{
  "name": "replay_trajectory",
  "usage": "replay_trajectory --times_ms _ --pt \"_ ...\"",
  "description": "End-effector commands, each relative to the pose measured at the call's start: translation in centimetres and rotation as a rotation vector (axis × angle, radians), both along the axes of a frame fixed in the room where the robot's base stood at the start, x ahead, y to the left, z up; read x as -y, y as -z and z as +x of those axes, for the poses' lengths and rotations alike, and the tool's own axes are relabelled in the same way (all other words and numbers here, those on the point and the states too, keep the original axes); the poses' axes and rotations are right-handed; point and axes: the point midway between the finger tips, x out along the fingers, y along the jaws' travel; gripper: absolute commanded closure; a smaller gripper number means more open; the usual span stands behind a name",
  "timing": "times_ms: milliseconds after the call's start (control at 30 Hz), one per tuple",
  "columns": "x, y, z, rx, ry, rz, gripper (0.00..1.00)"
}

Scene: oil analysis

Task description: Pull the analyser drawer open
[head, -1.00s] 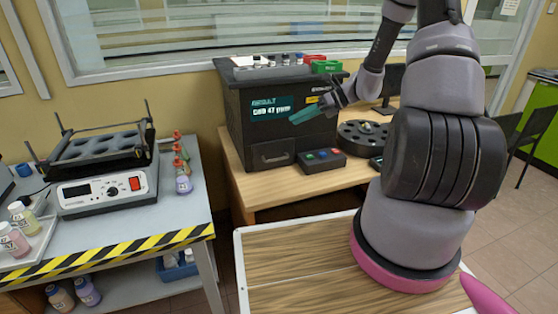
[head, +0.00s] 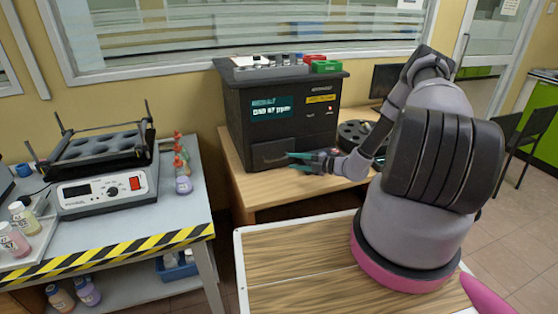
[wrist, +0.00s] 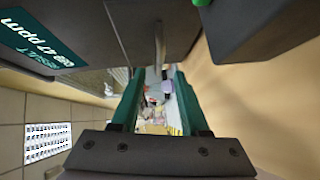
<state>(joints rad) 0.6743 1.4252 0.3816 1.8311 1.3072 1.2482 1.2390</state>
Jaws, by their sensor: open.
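The black analyser (head: 318,125) stands on the wooden table, with its lit screen (head: 271,108) on the front. Its drawer (head: 256,148) is low on the front and looks closed, with a bar handle (head: 272,159). My gripper (head: 291,161) is open just to the right of the handle. In the wrist view its two teal fingers point ahead (wrist: 158,72), and the grey handle (wrist: 158,42) shows just past the tips, in line with the gap. I cannot tell whether the fingers touch it. The drawer front (wrist: 150,15) is partly in that view.
A dark box with a green part (wrist: 258,25) is close on the right in the wrist view. A rack of vials (head: 272,69) sits on the analyser. A round black carousel (head: 356,132) is behind my arm. A shaker bench (head: 185,215) stands left.

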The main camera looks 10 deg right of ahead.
Motion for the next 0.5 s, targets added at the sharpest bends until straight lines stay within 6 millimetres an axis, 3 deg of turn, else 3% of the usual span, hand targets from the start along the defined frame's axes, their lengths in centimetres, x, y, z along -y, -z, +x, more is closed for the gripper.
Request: replay_trajectory --times_ms 233,500 --pt "-3.8 0.6 2.7 0.002 -0.002 -0.001 0.55" --pt "-5.5 0.9 4.0 0.001 -0.001 -0.002 0.55"
